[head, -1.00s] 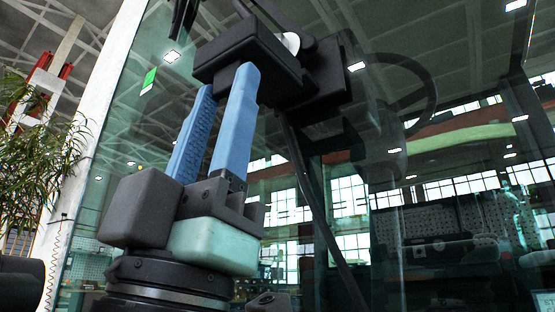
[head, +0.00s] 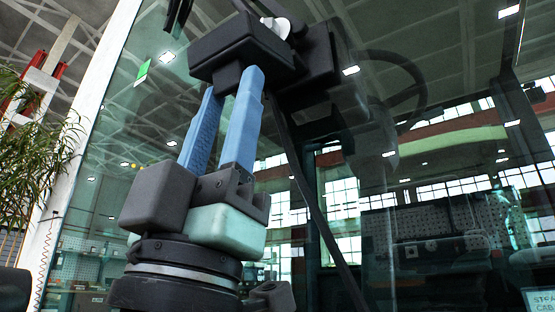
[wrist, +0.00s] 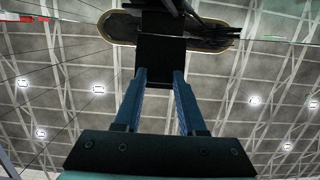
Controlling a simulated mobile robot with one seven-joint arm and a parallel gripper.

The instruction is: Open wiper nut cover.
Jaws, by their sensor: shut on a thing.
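The wiper nut cover (head: 241,47) looks like a black box-shaped part at the wiper's mount, high on the cab glass. My gripper (head: 230,80) reaches up from below with two blue fingers, shut on the underside of this black part. A white round piece (head: 277,27) shows just beyond the cover's upper right edge; I cannot tell whether it is the nut. In the wrist view the fingertips (wrist: 160,75) lie on either side of the dark cover's lower part (wrist: 162,48). How far the cover has swung open is unclear.
The black wiper arm (head: 318,215) slants down across the cab glass (head: 105,165). A steering wheel (head: 408,75) shows behind the glass. A white post (head: 85,130) and a leafy plant (head: 45,150) stand to the left.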

